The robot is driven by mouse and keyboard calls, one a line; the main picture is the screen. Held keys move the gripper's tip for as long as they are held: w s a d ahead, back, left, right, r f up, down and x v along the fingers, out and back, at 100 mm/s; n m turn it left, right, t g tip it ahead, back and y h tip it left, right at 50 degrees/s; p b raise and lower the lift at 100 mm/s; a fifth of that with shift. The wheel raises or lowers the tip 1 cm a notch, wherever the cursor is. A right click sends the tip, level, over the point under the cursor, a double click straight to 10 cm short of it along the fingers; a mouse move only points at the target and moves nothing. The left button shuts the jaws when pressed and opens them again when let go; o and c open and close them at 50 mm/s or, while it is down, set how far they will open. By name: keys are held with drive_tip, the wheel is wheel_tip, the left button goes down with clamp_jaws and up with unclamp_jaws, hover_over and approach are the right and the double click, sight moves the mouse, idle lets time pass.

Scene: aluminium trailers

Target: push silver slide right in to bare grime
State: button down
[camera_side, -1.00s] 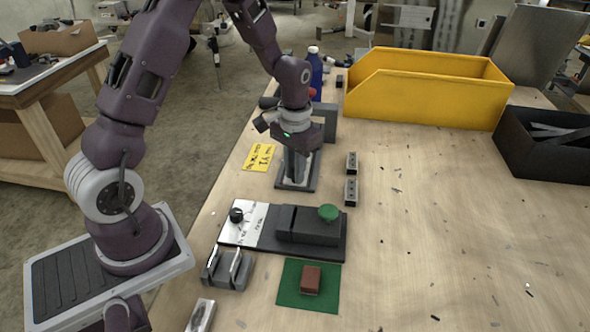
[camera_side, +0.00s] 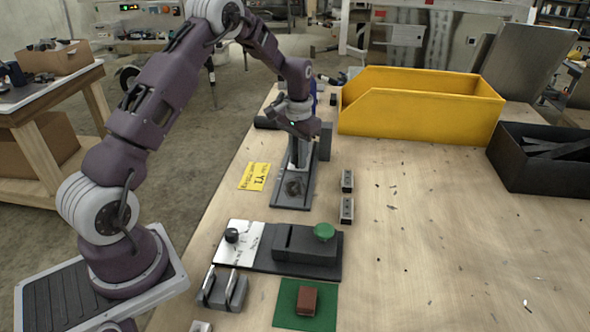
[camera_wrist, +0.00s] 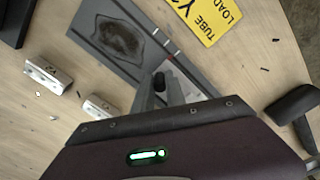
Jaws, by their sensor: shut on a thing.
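The grey slide base (camera_side: 291,203) lies at the far left part of the bench, beside a yellow card. A dark, rough grime patch (camera_side: 294,187) lies bare on its near half; the wrist view shows it too (camera_wrist: 118,38). The silver slide (camera_side: 300,155) is at the far part of the base, under my gripper (camera_side: 299,138). In the wrist view, part of the silver slide (camera_wrist: 184,88) shows behind a dark upright handle (camera_wrist: 158,84). My gripper is shut on the slide's handle; its fingertips are mostly hidden by the gripper body.
Two small metal blocks (camera_side: 347,181) (camera_side: 347,211) stand right of the base. The yellow card (camera_side: 254,177) lies left. A yellow bin (camera_side: 420,118) is at the back.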

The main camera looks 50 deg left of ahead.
drive_tip(key=shift+w+a, duration=0.15)
drive_tip(key=shift+w, duration=0.05)
drive_tip(key=c, duration=1.4)
unclamp_jaws()
drive_tip(key=shift+o, duration=0.2)
